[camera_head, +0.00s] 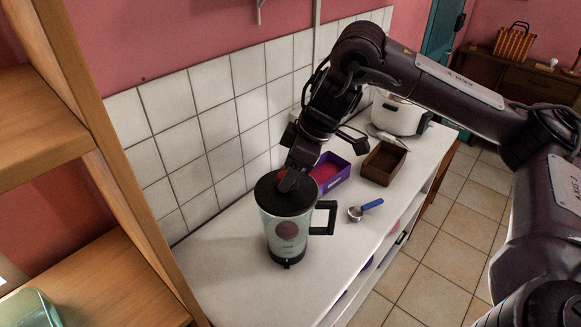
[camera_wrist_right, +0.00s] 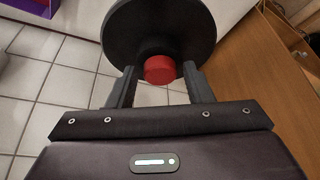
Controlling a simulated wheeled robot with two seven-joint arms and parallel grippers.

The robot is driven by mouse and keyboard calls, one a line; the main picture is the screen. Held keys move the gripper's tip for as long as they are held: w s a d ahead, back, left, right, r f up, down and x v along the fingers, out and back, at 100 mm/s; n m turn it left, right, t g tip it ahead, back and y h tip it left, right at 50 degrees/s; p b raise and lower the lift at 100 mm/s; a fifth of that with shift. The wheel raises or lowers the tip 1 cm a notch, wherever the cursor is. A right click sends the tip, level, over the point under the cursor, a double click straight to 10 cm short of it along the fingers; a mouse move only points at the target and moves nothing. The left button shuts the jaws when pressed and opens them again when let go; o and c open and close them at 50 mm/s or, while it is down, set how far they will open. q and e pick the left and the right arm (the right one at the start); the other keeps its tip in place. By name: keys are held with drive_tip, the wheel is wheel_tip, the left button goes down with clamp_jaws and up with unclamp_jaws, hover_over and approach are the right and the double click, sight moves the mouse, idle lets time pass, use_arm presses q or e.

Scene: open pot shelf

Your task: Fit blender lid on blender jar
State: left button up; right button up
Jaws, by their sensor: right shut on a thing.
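The blender jar (camera_head: 287,234) stands upright on the white counter, with a clear body, a black base and a black handle on its right side. The black blender lid (camera_head: 279,200) is at the jar's mouth; from the head view I cannot tell whether it is fully seated. In the wrist view the round lid (camera_wrist_right: 160,28) has a red knob (camera_wrist_right: 159,69) between the fingers. My right gripper (camera_head: 288,181) comes down from above and is shut on the lid's knob; it also shows in the wrist view (camera_wrist_right: 160,78). My left gripper is not in view.
A purple box (camera_head: 330,172) and a brown box (camera_head: 384,163) stand behind the jar. A blue-handled scoop (camera_head: 364,209) lies to its right. A white cooker (camera_head: 400,115) is at the far end. A wooden shelf (camera_head: 90,284) stands at left. The white counter (camera_head: 225,270) is clear left of the jar.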

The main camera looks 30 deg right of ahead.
idle(0.4)
drive_tip(key=shift+p, duration=0.3)
drive_tip(key=shift+f+b, duration=0.3)
drive_tip(key=shift+f, duration=0.2)
drive_tip(key=o, duration=1.7)
drive_tip(key=shift+c, duration=0.2)
drive_tip(key=p+v, duration=0.8)
idle(0.3)
drive_tip(key=shift+s, duration=0.1)
idle(0.8)
